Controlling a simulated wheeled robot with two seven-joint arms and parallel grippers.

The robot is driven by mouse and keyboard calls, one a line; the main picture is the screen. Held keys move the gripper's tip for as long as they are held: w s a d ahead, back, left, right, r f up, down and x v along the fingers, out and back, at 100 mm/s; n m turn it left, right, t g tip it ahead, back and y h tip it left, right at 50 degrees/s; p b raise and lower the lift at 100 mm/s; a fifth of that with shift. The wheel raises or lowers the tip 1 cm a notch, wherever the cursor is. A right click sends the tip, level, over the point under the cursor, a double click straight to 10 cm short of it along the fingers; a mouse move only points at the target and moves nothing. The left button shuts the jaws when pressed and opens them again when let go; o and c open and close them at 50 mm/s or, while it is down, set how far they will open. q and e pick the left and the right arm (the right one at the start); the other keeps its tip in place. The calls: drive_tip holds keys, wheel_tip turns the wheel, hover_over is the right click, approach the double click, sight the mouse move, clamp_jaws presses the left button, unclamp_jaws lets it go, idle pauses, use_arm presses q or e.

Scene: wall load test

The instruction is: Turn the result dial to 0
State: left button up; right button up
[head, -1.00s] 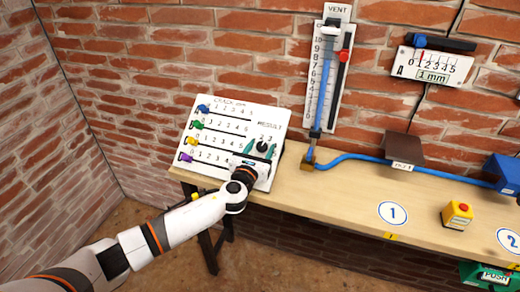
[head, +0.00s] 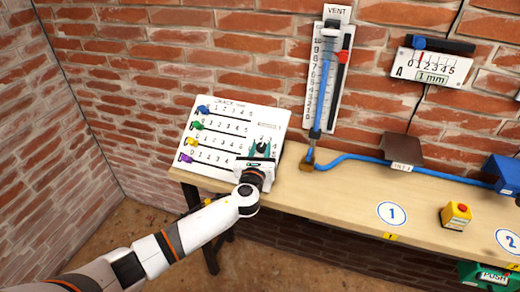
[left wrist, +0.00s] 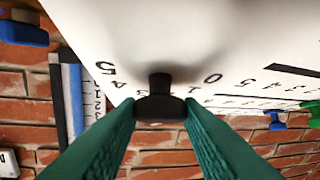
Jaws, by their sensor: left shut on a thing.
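The result dial is a black knob on the right side of a white sloped panel (head: 228,148) on the bench. My left gripper (head: 262,147) reaches up to it from below, and its green fingers largely cover it in the head view. In the left wrist view the left gripper (left wrist: 160,108) is shut on the black dial (left wrist: 160,84), one finger on each side. Printed numbers, among them 0 and 5, stand around the dial. I cannot tell which number it points to. My right gripper is not in view.
The panel's left part has several sliders, with blue (head: 203,109), green (head: 197,126), yellow (head: 192,142) and purple (head: 186,158) knobs. A vent gauge (head: 337,108) hangs on the brick wall. A yellow box with a red button (head: 456,215) stands on the bench (head: 325,198).

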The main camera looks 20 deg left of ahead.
use_arm(q)
drive_tip(key=n+y, duration=0.2)
drive_tip(key=n+g+y, duration=0.1)
drive_tip(key=n, duration=0.1)
drive_tip(key=shift+d, duration=0.3)
drive_tip(key=n+g+y, duration=0.1)
drive_tip(key=n, duration=0.1)
drive_tip(key=n+g+y, duration=0.1)
drive_tip(key=n+y, duration=0.1)
drive_tip(key=shift+w+d+n+g+y, duration=0.1)
drive_tip(key=shift+d+n+g+y, duration=0.05)
drive_tip(key=shift+n+g+y, duration=0.2)
drive_tip(key=n+g+y, duration=0.1)
drive_tip(key=n, duration=0.1)
drive_tip(key=n+g+y, duration=0.1)
drive_tip(key=n+g, duration=0.1)
drive_tip(key=shift+w+d+r, duration=0.1)
drive_tip(key=shift+w+r, duration=0.05)
drive_tip(key=n+g, duration=0.3)
drive_tip(key=shift+w+y+b, duration=0.1)
drive_tip(key=shift+y+b, duration=0.15)
drive_tip(key=shift+b, duration=0.1)
drive_tip(key=n+g+b, duration=0.2)
drive_tip(key=n+g, duration=0.1)
drive_tip(key=shift+w+n+g, duration=0.15)
drive_tip(key=shift+n+g, duration=0.1)
drive_tip(key=shift+w+r+n+g+h+b, duration=0.15)
drive_tip(key=shift+n+g+h+b, duration=0.65)
drive_tip(key=shift+n+g+b, duration=1.1)
drive_tip(key=shift+r, duration=0.1)
